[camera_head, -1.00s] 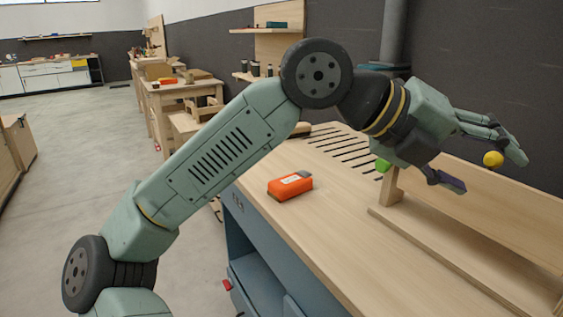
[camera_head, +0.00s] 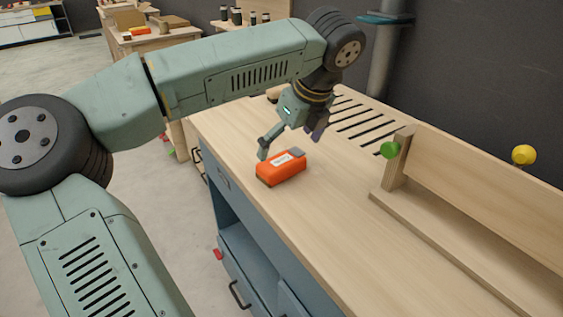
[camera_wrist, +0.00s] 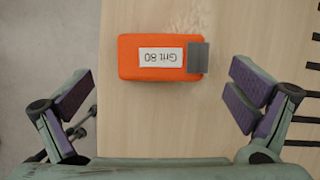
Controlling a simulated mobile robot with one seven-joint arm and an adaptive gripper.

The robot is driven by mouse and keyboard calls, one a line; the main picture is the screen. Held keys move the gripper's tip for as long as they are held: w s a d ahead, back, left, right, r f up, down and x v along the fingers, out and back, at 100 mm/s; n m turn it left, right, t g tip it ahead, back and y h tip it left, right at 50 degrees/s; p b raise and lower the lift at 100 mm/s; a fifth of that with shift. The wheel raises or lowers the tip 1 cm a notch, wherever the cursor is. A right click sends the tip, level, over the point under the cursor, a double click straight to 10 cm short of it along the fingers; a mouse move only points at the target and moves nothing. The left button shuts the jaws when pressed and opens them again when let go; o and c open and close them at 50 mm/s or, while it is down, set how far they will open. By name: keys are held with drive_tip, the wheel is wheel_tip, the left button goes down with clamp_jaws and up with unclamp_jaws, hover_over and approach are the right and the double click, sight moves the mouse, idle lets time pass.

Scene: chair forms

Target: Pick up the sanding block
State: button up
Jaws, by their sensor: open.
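The sanding block (camera_head: 281,170) is orange with a white label and a grey patch at one end. It lies on the wooden workbench (camera_head: 330,220) near its left edge. In the wrist view the sanding block (camera_wrist: 132,62) lies ahead of the fingers, with its label reading "Grit 80" upside down. My gripper (camera_head: 290,148) is open and empty, just above and behind the block in the head view. In the wrist view my gripper (camera_wrist: 160,105) has its purple-padded fingers wide apart, with the block's width between their lines. Nothing touches the block.
A wooden fence (camera_head: 480,190) with a green knob (camera_head: 390,150) and a yellow knob (camera_head: 523,155) stands on the bench at right. Dark slots (camera_head: 355,120) cross the bench's far part. The bench top around the block is clear.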

sight(282, 160)
drive_tip(key=shift+p+x, duration=1.1)
drive_tip(key=shift+x, duration=1.9)
drive_tip(key=shift+d, duration=0.1)
drive_tip(key=shift+c, duration=0.6)
drive_tip(key=c, duration=0.8)
